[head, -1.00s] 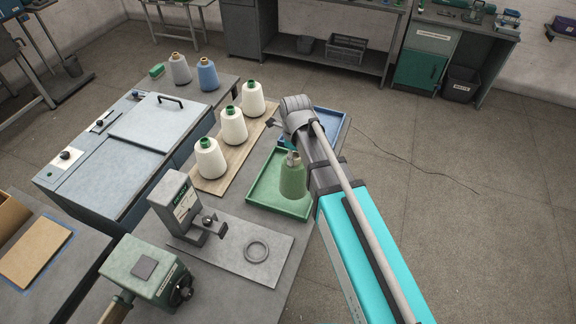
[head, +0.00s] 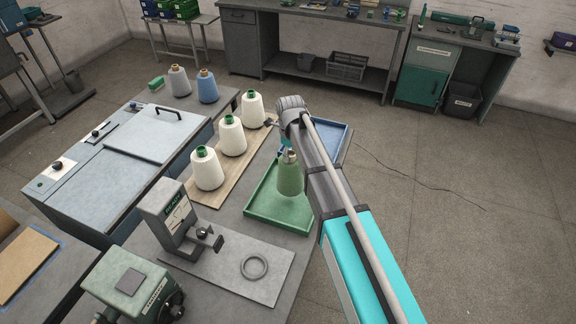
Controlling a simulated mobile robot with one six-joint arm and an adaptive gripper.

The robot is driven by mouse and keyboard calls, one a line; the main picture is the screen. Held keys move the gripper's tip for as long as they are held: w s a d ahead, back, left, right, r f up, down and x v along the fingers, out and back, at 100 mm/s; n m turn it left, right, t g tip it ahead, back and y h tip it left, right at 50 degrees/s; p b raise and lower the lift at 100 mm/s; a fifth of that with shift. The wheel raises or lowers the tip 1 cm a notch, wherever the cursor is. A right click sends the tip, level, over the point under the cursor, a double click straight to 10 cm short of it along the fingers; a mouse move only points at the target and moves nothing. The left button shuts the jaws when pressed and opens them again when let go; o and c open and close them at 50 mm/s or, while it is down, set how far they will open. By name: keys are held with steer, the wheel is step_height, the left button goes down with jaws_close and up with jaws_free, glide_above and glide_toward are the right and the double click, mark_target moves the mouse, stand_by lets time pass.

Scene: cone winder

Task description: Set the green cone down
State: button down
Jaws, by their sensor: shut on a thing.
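The green cone (head: 290,180) is upright, over the green tray (head: 262,213) in the head view. I cannot tell whether its base touches the tray floor or hangs a little above it. My gripper (head: 289,155) is shut on the tip of the cone, at its top. The fingers are small here and partly hidden by my arm, which reaches in from the lower right. The right side of the tray is also partly hidden behind my arm.
Three white cones (head: 232,136) stand on a wooden board (head: 222,180) left of the tray. A blue tray (head: 335,135) lies behind my arm. A grey tester (head: 168,212) on a plate with a ring (head: 254,267) stands in front. Grey (head: 179,82) and blue cones (head: 207,88) stand farther back.

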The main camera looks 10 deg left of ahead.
steer(key=shift+w+a+f, duration=0.15)
steer(key=shift+w+f, duration=0.25)
steer(key=shift+f, duration=0.15)
steer(key=shift+w+a+f+b, duration=0.2)
steer(key=shift+w+f+b, duration=0.3)
steer(key=shift+f+b, duration=0.35)
steer(key=shift+s+f+b, duration=0.1)
steer(key=shift+f+b, duration=1.05)
steer(key=shift+b, duration=0.25)
steer(key=shift+f, duration=0.15)
steer(key=shift+c, duration=0.8)
jaws_free()
steer(key=shift+r, duration=0.25)
step_height(320, 180, up, 12)
steer(key=p, duration=1.2)
steer(key=shift+s, duration=0.1)
